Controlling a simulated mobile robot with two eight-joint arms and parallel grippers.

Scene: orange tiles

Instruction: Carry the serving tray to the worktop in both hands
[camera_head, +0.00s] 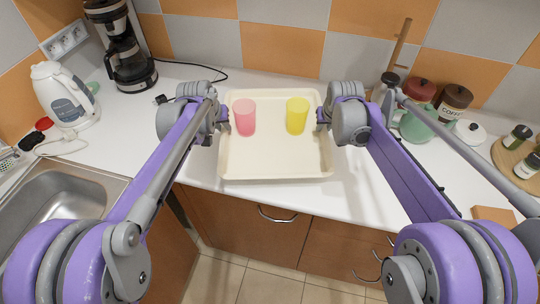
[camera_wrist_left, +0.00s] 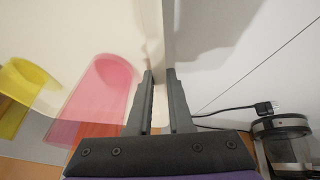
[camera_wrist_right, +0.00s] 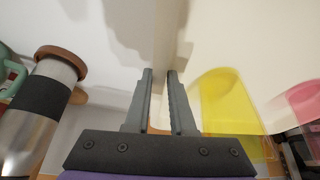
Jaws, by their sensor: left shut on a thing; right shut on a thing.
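The cream serving tray (camera_head: 278,162) is level over the white worktop (camera_head: 155,110), near its front edge; I cannot tell whether it touches the surface. A pink cup (camera_head: 245,117) stands upright on its left half and a yellow cup (camera_head: 297,116) on its right half. My left gripper (camera_head: 226,120) is shut on the tray's left rim, also seen between the fingers in the left wrist view (camera_wrist_left: 160,75). My right gripper (camera_head: 321,119) is shut on the right rim, also in the right wrist view (camera_wrist_right: 160,75).
A coffee maker (camera_head: 128,62) and white kettle (camera_head: 62,97) stand at the left, behind a sink (camera_head: 55,190). A black cable lies behind the tray's left side.

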